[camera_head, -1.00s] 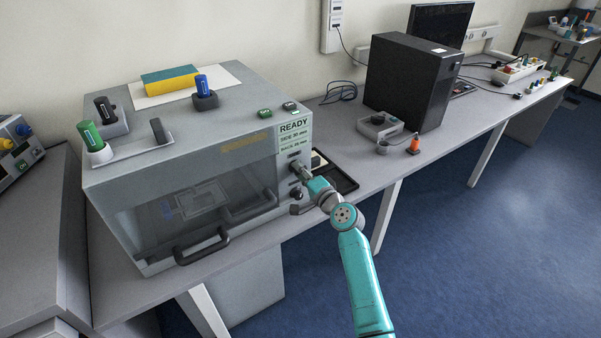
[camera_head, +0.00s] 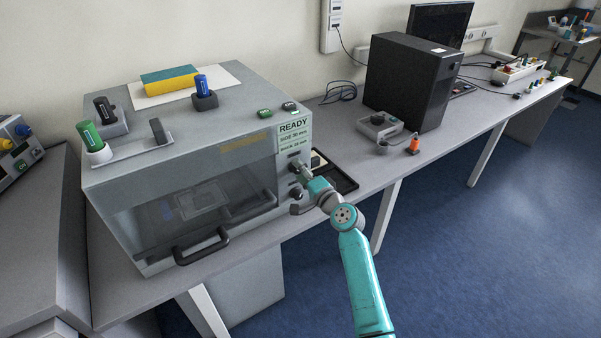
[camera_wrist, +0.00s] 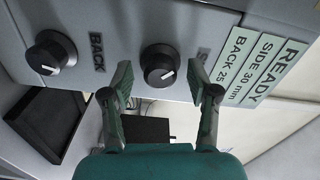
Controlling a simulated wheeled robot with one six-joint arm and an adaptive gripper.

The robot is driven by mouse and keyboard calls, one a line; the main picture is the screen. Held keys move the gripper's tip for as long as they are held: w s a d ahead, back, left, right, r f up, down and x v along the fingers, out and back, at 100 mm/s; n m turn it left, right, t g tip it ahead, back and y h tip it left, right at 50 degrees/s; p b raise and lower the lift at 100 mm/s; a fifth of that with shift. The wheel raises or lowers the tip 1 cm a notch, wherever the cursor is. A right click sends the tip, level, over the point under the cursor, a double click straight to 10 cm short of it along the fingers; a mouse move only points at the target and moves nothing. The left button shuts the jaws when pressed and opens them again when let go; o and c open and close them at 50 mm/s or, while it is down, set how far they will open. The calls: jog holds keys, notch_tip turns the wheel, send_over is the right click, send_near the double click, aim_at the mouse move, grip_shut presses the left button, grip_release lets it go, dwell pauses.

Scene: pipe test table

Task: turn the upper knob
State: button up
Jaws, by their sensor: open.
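The upper knob (camera_wrist: 160,65) is round and black with a white pointer line. In the wrist view it sits between the two fingertips of my gripper (camera_wrist: 160,82). My gripper is open, with a gap on each side of the knob. In the head view my gripper (camera_head: 304,173) is at the right end of the machine's front panel and largely hides the upper knob. The lower knob (camera_wrist: 50,53), black with a white line, is beside the BACK label and clear of the fingers. It also shows in the head view (camera_head: 296,193).
The grey machine (camera_head: 215,140) has a READY sign (camera_head: 293,127) above the knobs, reading SIDE 30 mm and BACK 25. Its door handle (camera_head: 202,247) sticks out at the front. A black tray (camera_head: 345,182) lies on the bench close behind my gripper.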

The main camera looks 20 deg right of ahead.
jog(key=v, duration=1.2)
jog(key=s+a+f+n+g+h, duration=0.1)
jog(key=s+f+h, duration=0.1)
jog(key=s+f, duration=0.5)
jog(key=s+a+f+n+h, duration=0.1)
jog(key=s+f, duration=0.2)
jog(key=s, duration=0.9)
jog(key=s+f+n+g+h, duration=0.1)
jog(key=s+f+h, duration=0.1)
jog(key=s+f, duration=0.5)
jog(key=s+a+r+n, duration=0.1)
jog(key=s+r+n, duration=0.3)
jog(key=s, duration=1)
jog(key=s+r+n, duration=0.5)
jog(key=s+r, duration=0.4)
jog(key=s, duration=0.6)
jog(key=shift+a+h, duration=0.3)
jog(key=shift+a, duration=0.1)
jog(key=shift+r, duration=0.1)
